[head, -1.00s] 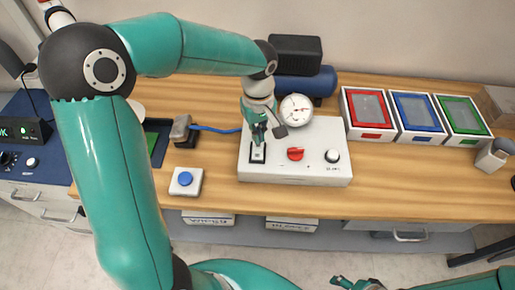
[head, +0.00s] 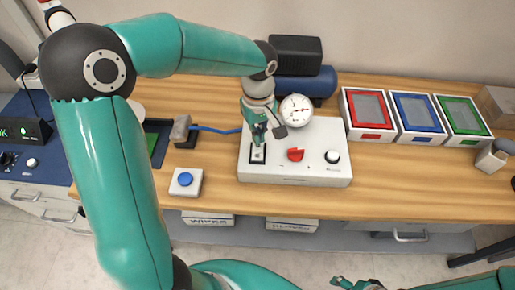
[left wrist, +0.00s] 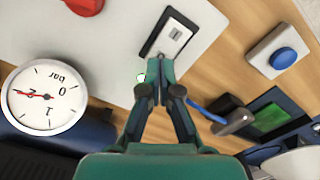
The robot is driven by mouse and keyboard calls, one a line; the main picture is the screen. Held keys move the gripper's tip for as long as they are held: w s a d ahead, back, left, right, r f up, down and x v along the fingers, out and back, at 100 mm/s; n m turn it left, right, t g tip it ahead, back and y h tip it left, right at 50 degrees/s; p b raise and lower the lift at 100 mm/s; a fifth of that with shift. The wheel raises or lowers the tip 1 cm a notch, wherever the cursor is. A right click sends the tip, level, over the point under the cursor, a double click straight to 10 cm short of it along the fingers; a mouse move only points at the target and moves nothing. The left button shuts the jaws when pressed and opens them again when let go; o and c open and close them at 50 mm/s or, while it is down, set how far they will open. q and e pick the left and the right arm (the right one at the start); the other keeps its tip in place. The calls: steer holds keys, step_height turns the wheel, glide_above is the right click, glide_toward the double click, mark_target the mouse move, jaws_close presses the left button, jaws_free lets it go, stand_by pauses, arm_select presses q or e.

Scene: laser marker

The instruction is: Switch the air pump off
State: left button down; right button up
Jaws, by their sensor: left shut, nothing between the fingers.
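The air pump's white control box (head: 325,128) stands on the wooden bench. A rocker switch (head: 257,156) in a black frame sits at its front left; it also shows in the left wrist view (left wrist: 174,36). My left gripper (head: 258,141) is shut and empty, fingertips pointing down just behind the switch. In the left wrist view the fingertips (left wrist: 156,72) lie beside the end of the switch frame; I cannot tell if they touch. My right gripper (head: 355,284) is partly visible at the bottom edge.
The box also carries a red knob (head: 295,155), a white-topped button (head: 332,156) and a dial gauge (head: 296,110). A blue tank (head: 305,82) stands behind. A blue push button (head: 185,180) is left of the box. Red, blue and green trays (head: 417,128) stand right.

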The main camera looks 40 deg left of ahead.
arm_select(q)
steer(key=shift+s+f+b, duration=0.1)
steer(key=shift+f+b, duration=0.9)
steer(key=shift+f, duration=0.15)
stand_by(0.4)
steer(key=shift+r+p, duration=2.55)
steer(key=shift+r, duration=1.05)
steer(key=shift+f, duration=0.1)
